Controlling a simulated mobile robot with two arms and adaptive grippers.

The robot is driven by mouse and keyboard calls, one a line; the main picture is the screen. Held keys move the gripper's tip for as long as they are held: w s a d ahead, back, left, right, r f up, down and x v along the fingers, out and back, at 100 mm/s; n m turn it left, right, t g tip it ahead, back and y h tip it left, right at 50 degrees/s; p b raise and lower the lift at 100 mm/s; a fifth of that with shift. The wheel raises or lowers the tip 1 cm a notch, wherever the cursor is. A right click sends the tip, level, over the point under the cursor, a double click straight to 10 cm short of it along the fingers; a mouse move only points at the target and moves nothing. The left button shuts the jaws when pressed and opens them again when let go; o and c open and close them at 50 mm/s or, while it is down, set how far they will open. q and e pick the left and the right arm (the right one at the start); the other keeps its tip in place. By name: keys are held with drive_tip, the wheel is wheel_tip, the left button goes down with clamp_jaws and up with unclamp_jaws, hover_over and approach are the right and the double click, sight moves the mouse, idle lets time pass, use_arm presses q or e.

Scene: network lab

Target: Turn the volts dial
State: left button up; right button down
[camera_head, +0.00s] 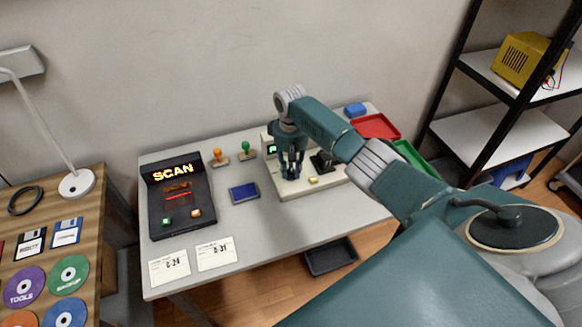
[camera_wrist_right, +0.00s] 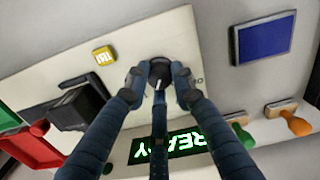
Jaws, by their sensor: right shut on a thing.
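The volts dial (camera_wrist_right: 160,70) is a round black knob with a light pointer mark, on a cream panel (camera_wrist_right: 215,60). My right gripper (camera_wrist_right: 163,82) is shut on the dial, its dark fingers around the knob. In the head view my right gripper (camera_head: 291,175) points down at the cream panel (camera_head: 325,186), and its fingers hide the dial. A green lit display (camera_wrist_right: 168,144) on the unit reads READY, upside down in the wrist view and partly covered by a finger. My left gripper is not in view.
A yellow button (camera_wrist_right: 103,54) and a black block-like part (camera_head: 323,162) sit on the panel close to the gripper. A blue pad (camera_head: 243,193), two stamps (camera_head: 219,157) and a SCAN box (camera_head: 180,205) stand to the left. Red and green trays (camera_head: 376,126) lie to the right.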

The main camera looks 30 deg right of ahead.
sight(291, 172)
drive_tip(key=shift+n, duration=1.2)
drive_tip(key=c, duration=1.5)
unclamp_jaws()
drive_tip(key=shift+o, duration=0.2)
drive_tip(key=shift+r, duration=0.15)
wheel_tip(291, 172, up, 12)
